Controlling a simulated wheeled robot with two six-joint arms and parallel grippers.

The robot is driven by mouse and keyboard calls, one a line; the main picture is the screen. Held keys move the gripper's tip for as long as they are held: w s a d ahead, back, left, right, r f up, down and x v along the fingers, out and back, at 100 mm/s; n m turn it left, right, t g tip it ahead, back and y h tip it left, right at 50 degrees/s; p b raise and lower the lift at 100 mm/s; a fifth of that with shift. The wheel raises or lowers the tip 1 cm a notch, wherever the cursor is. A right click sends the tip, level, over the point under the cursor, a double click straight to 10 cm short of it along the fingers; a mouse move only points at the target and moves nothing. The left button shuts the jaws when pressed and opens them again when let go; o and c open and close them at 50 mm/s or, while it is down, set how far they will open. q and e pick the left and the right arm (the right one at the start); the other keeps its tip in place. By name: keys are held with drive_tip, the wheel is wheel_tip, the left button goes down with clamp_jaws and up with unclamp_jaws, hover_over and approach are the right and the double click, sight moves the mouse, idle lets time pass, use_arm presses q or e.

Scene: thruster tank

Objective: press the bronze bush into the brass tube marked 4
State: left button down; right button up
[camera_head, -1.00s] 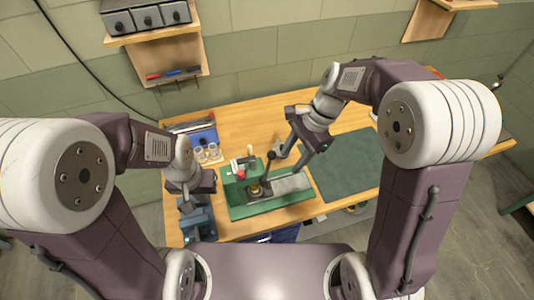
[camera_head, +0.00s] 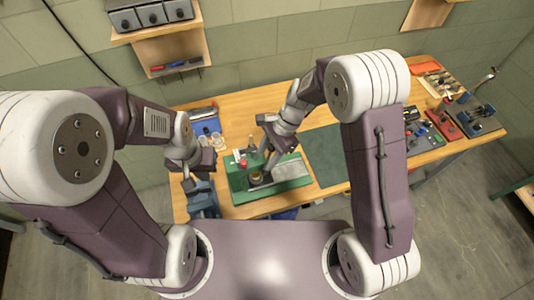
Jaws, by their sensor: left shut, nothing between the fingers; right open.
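I cannot tell the bush from the tube at this size, and no number 4 is readable. My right gripper (camera_head: 270,158) is open over the press, close to its lever, whose outline is partly hidden; I cannot tell whether they touch. My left gripper (camera_head: 187,179) is shut and empty, left of the press, above a blue-grey vise-like device (camera_head: 203,199).
A blue tray (camera_head: 207,128) with small round pale parts lies behind left. A dark green mat (camera_head: 325,157) lies right of the press. Red and dark fixtures (camera_head: 443,124) and a wooden tray (camera_head: 441,84) fill the bench's right end. A wall shelf (camera_head: 152,31) hangs back left.

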clamp_jaws()
idle(1.4)
